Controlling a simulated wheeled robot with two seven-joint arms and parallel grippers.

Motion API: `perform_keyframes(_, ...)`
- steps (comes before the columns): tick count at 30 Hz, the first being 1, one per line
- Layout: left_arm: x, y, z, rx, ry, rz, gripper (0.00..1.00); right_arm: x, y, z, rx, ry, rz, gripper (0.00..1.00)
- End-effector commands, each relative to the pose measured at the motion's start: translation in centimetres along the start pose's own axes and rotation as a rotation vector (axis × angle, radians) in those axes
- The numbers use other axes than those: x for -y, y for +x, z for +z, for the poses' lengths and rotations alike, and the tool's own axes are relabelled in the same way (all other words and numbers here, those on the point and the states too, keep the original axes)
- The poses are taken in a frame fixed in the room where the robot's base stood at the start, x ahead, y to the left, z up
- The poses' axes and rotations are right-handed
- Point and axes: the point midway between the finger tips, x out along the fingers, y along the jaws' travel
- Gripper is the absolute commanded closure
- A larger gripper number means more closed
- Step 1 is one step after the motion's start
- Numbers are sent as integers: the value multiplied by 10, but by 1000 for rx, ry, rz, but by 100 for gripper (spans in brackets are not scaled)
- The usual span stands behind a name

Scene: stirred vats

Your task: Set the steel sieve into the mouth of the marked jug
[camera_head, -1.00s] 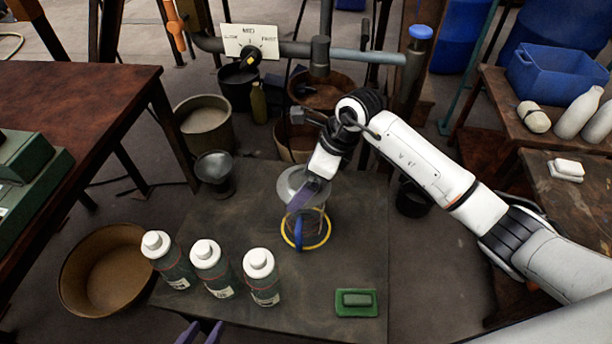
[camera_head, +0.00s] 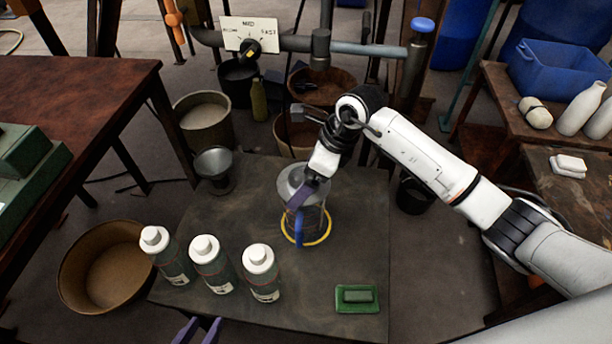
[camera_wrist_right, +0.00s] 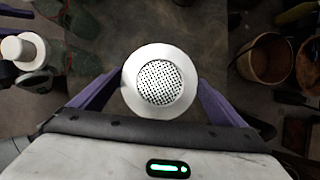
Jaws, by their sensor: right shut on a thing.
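The steel sieve (camera_head: 287,184) has a pale wide rim. In the right wrist view its round perforated middle (camera_wrist_right: 160,82) faces the camera. My right gripper (camera_head: 308,190) is shut on the sieve, its purple fingers at either side of the rim in the wrist view. The clear jug (camera_head: 315,219), with a blue handle and a yellow ring at its base, stands upright on the dark table below the sieve. The sieve overlaps the jug's top; I cannot tell whether it is in the mouth. My left gripper (camera_head: 199,332) is open and empty at the bottom edge.
Three white-capped bottles (camera_head: 211,266) stand left of the jug on the dark table (camera_head: 350,265). A metal funnel-like cup (camera_head: 215,168) stands at the back left. A green dish with a block (camera_head: 357,298) lies at the front right. Table right of the jug is clear.

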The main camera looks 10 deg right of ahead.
Motion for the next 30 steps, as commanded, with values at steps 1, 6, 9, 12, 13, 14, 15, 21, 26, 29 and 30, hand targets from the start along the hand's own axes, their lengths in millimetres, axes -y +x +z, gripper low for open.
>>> perform_keyframes(1,0,0,1,1,0,0,69,0,0,0,1,0,0,28)
perform_keyframes(6,0,1,3,5,0,0,69,1,0,0,0,-2,-2,28)
perform_keyframes(9,0,1,4,7,0,0,69,0,0,0,1,-1,-2,28)
perform_keyframes(12,0,1,4,7,0,0,69,0,0,0,1,-1,-1,28)
perform_keyframes(13,0,1,4,7,0,0,69,0,0,0,1,-1,-1,28)
perform_keyframes(14,0,1,4,7,0,0,69,0,0,0,1,-1,-1,28)
perform_keyframes(15,0,1,4,7,0,0,69,0,0,0,1,-1,-1,28)
perform_keyframes(21,0,2,5,7,0,0,69,0,2,0,1,-1,0,28)
perform_keyframes(26,1,4,7,6,0,0,69,0,6,-2,0,-1,0,28)
perform_keyframes(29,1,6,8,5,0,0,69,0,8,-3,0,-1,0,28)
perform_keyframes(30,1,6,8,5,0,0,69,0,9,-4,0,-1,0,28)
